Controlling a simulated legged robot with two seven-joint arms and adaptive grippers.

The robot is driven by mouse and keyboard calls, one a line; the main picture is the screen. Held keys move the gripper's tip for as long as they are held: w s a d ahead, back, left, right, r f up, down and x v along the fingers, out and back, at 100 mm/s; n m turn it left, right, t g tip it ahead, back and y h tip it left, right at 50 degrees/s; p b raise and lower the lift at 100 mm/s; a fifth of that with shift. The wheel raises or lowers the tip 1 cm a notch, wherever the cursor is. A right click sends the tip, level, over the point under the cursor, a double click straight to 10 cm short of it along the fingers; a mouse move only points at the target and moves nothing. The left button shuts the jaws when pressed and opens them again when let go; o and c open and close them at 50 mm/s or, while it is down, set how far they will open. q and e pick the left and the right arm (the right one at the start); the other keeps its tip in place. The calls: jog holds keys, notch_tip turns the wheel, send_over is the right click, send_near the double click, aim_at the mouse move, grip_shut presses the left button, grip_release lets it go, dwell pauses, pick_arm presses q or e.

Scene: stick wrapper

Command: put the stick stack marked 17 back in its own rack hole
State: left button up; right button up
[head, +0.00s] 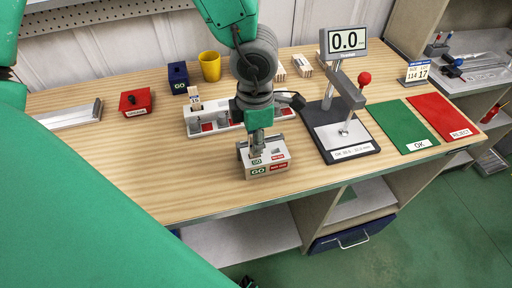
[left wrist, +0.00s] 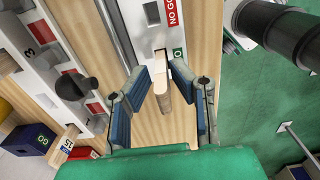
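My left gripper (head: 257,150) points down over the white GO/NO GO gauge block (head: 266,170) at the table's front. In the left wrist view its blue-padded fingers (left wrist: 163,82) close in on both sides of a thin wooden stick stack (left wrist: 162,95), which stands end-on at the gauge block (left wrist: 190,15). The white rack (head: 222,125) lies behind the gripper, partly hidden by my arm. A stack marked 15 (left wrist: 68,141) stands at its left end.
A blue GO box (head: 178,77), yellow cup (head: 210,66) and red box (head: 136,102) stand behind and left. A sign (head: 417,73) shows 114 and 17.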

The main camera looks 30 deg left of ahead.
pick_arm(q)
jog(key=shift+s+r, duration=0.1)
jog(key=shift+s, duration=0.05)
grip_shut()
